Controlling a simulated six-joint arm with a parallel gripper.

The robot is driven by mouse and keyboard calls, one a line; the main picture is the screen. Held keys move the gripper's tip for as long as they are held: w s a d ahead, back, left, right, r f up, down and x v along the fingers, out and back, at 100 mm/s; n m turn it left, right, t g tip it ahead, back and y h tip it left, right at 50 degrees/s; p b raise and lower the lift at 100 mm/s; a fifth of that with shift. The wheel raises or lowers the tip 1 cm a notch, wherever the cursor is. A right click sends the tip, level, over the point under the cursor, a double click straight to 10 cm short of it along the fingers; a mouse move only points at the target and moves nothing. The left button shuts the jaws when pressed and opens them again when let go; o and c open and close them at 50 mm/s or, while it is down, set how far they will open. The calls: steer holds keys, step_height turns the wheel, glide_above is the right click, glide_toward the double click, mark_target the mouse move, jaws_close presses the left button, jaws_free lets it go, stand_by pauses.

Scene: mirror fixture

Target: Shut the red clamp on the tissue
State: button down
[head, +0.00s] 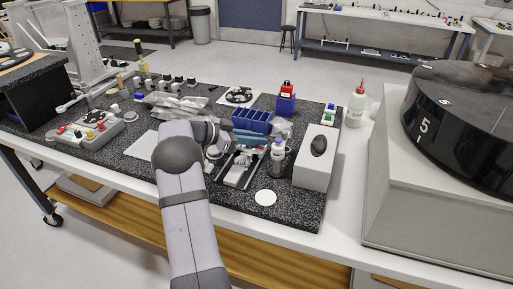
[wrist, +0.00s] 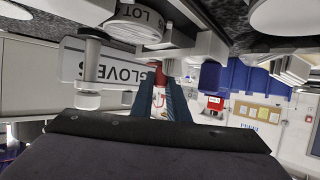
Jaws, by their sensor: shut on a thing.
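My gripper (wrist: 161,92) shows in the wrist view as two dark blue fingers with a narrow gap. A small red part, which looks like the red clamp (wrist: 159,74), shows at the fingertips, and the fingers are shut on it. In the head view my arm reaches over the middle of the dark bench mat, just above a fixture (head: 239,171) with metal rails. The clamp is hidden or too small to tell there. I cannot make out the tissue in either view.
A blue bin (head: 252,119) stands behind the fixture. A white disc (head: 265,198) lies in front. A red-capped bottle (head: 357,104) stands farther right.

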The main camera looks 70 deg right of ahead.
steer(key=shift+n+h+b, duration=0.3)
steer(key=shift+b, duration=0.6)
steer(key=shift+r+t, duration=0.15)
steer(key=shift+t, duration=0.15)
steer(key=c, duration=1.7)
jaws_free()
steer(key=shift+a, duration=0.1)
steer(key=shift+a, duration=0.1)
steer(key=shift+w+a+b, duration=0.15)
steer(key=shift+w+b, duration=0.1)
steer(key=shift+b, duration=0.1)
steer(key=shift+b+v, duration=1)
steer(key=shift+v, duration=2.35)
